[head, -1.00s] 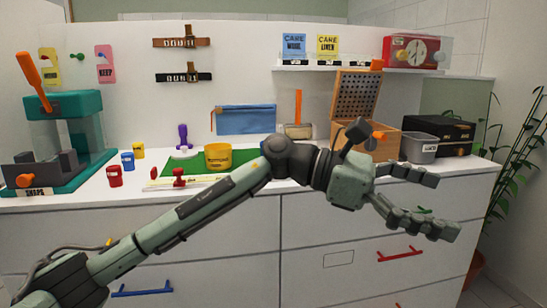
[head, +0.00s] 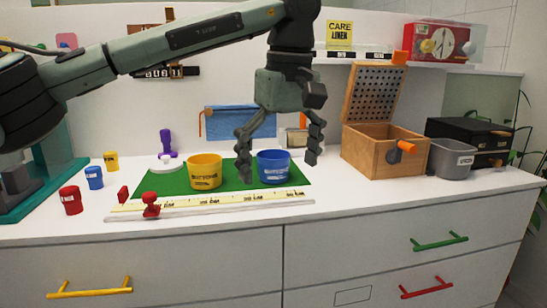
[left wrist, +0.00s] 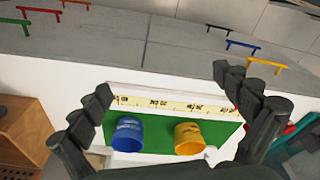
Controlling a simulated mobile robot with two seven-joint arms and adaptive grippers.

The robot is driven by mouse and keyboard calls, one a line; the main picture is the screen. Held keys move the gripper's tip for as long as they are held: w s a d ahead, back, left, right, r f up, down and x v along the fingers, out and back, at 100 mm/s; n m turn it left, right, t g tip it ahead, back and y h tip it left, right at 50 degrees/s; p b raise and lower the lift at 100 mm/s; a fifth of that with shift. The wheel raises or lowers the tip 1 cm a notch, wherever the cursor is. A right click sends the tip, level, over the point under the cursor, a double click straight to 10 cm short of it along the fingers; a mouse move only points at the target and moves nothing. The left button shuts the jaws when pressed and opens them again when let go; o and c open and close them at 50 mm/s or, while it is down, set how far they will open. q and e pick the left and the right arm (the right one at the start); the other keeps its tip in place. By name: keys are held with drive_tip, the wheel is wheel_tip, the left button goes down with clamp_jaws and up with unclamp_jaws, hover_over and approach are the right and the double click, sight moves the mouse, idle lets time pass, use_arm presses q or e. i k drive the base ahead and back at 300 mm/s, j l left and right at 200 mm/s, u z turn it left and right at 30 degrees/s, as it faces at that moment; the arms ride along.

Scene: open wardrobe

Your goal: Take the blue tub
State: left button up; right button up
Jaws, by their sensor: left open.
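The blue tub (head: 273,168) stands upright on a green mat (head: 232,182), to the right of a yellow tub (head: 205,171). My left gripper (head: 278,162) is open and points down, its fingers showing on either side of the blue tub in the head view. In the left wrist view the blue tub (left wrist: 128,135) and the yellow tub (left wrist: 188,138) both lie between the open fingers of my left gripper (left wrist: 162,85), with the blue one nearer the left finger. No contact shows, and I cannot tell whether the fingers reach down around the tub. My right gripper is out of view.
A ruler strip (head: 215,203) lies along the mat's front edge. A wooden box (head: 378,155) with its lid up and a grey bin (head: 452,157) stand to the right. A purple-handled stamp (head: 167,150) and small red, blue and yellow pots stand to the left.

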sight(272, 164)
drive_tip(key=i, duration=0.9)
